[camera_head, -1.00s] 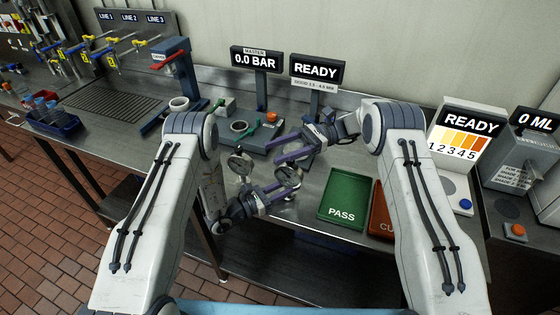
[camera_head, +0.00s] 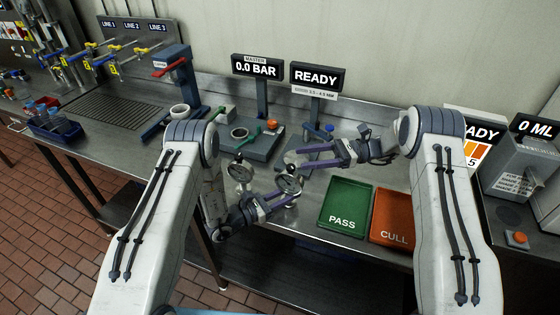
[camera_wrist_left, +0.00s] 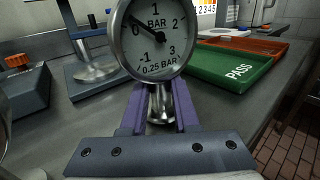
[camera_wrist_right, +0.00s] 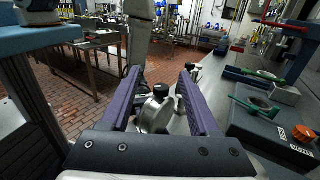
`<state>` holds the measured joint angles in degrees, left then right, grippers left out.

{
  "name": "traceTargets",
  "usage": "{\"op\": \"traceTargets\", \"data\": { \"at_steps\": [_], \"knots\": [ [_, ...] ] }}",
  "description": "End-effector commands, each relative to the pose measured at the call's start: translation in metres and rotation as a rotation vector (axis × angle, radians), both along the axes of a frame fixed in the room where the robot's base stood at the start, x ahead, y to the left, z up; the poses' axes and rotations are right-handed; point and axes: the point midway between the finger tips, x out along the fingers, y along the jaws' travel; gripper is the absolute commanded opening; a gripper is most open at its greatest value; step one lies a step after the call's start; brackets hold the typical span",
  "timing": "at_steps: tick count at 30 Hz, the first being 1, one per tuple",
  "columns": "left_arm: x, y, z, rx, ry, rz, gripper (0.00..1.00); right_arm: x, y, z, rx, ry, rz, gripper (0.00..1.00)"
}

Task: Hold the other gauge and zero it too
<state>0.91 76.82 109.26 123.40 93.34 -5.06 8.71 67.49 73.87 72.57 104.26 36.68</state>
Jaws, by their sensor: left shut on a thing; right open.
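My left gripper (camera_head: 276,193) is shut on the stem of a round steel gauge (camera_head: 289,183). In the left wrist view this gauge's dial (camera_wrist_left: 152,38) faces the camera, upright, marked in BAR, its needle near the 0 mark. In the right wrist view a metal round body with a black knob (camera_wrist_right: 160,91) shows between the open fingers; which gauge this is I cannot tell.
The green PASS tray (camera_head: 345,222) and orange CULL tray (camera_head: 391,236) are to the right. The master block (camera_head: 262,148) with an orange button stands behind, under a 0.0 BAR display (camera_head: 256,67). A READY display (camera_head: 317,75) is beside it.

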Motion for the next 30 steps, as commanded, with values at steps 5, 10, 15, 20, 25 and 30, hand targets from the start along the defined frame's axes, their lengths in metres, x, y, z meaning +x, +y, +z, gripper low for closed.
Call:
{"op": "traceTargets", "data": {
  "at_steps": [5,10,15,20,25,30],
  "knots": [
    [0.0,0.0,0.001,-0.001,-0.002,0.0,0.0,0.001,-0.037,-0.032,-0.01,0.006,-0.143,0.62],
    [0.0,0.0,0.001,-0.001,-0.002,0.0,0.0,0.0,-0.024,-0.036,-0.012,0.005,-0.158,0.62],
    [0.0,0.0,0.001,-0.001,-0.002,0.0,0.0,-0.003,0.01,-0.036,-0.013,0.005,-0.154,0.62],
    [0.0,0.0,0.001,-0.001,-0.002,0.0,0.0,-0.006,0.041,-0.036,-0.013,0.005,-0.154,0.62],
    [0.0,0.0,0.001,-0.001,-0.002,0.0,0.0,-0.007,0.066,-0.036,-0.014,0.005,-0.156,0.62],
    [0.0,0.0,0.001,-0.001,-0.002,0.0,0.0,-0.008,0.077,-0.036,-0.013,0.005,-0.157,0.62]
  ]
}}
